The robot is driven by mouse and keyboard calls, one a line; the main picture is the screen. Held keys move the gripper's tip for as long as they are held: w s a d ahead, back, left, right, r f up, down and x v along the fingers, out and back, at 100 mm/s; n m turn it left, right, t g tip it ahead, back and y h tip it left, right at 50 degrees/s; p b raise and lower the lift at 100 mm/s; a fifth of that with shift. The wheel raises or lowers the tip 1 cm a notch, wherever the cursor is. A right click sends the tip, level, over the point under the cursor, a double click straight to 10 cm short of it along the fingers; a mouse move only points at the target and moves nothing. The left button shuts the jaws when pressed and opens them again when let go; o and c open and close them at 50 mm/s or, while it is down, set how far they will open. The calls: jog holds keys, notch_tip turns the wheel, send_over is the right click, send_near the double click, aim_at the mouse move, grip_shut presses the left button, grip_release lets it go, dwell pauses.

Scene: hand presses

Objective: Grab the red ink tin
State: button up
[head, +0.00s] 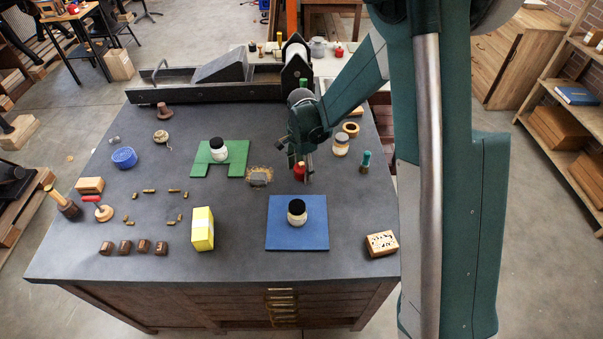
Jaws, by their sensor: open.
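A small red object (300,172), seemingly the red ink tin, stands on the dark table top behind the blue mat. My gripper (303,165) points down right at it, with its fingers around or just in front of it. The jaws are open. The fingers partly hide the red object, and I cannot tell whether they touch it. Another small red item (338,51) shows far back on a pale surface, too small to identify.
A dark-lidded jar (297,212) stands on the blue mat (282,237); another (217,149) stands on the green mat (200,170). A pale jar (341,144) and green-topped tool (366,160) are right of my gripper. A yellow box (202,229) stands front left.

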dwell(0.3)
jog(key=c, duration=1.4)
jog(key=shift+r, duration=0.15)
jog(key=shift+r, duration=4.9)
